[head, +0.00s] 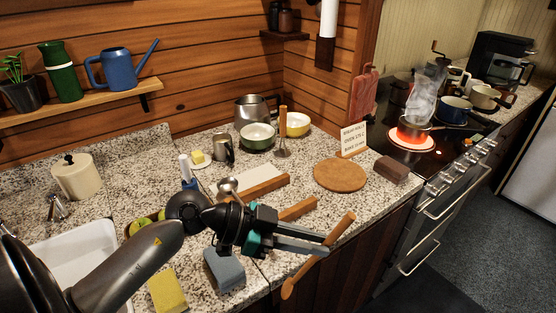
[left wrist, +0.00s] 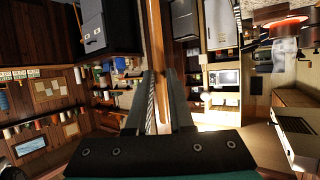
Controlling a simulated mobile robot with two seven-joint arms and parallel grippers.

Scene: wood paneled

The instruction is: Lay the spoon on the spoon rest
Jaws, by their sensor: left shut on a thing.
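My left gripper (head: 318,248) is shut on a wooden spoon (head: 337,230). In the head view the spoon slants across the jaws, bowl toward the lower left, in line with the counter's front edge. In the left wrist view the spoon's wooden shaft (left wrist: 156,55) stands between the fingers of the left gripper (left wrist: 160,95). A shiny metal spoon-shaped piece (head: 228,185) lies on the counter behind my left wrist, partly hidden; I cannot tell whether it is the spoon rest. My right gripper is not in view.
The speckled counter (head: 305,180) holds wooden blocks (head: 298,209), a grey-blue block (head: 225,270), a yellow sponge (head: 167,291), a round board (head: 340,175) and a brown block (head: 391,170). A pot (head: 412,132) stands on a glowing burner at the right.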

